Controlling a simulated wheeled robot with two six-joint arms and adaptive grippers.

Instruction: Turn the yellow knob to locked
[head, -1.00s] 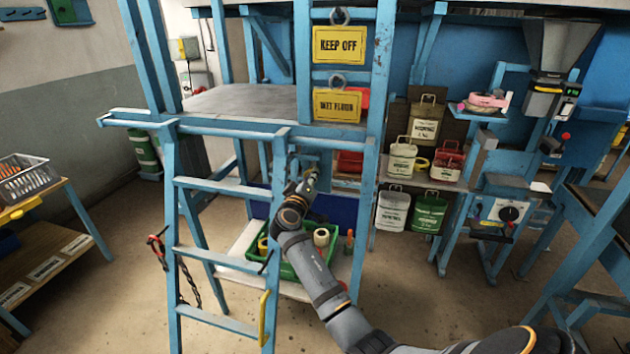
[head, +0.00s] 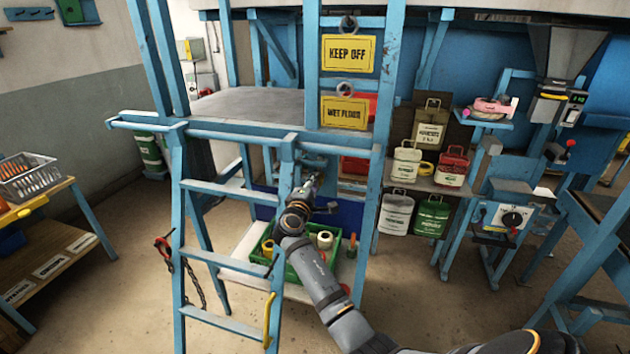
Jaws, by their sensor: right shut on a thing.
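My right gripper (head: 314,183) reaches in behind the upper part of the blue ladder, by the blue framework under the grey platform. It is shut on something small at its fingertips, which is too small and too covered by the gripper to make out. I cannot pick out the yellow knob for certain, so its setting cannot be read. My left gripper is not in view.
The blue ladder (head: 228,255) stands close left of my right forearm. A green crate (head: 300,268) with rolls sits low behind the arm. Yellow signs (head: 348,54) hang above.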

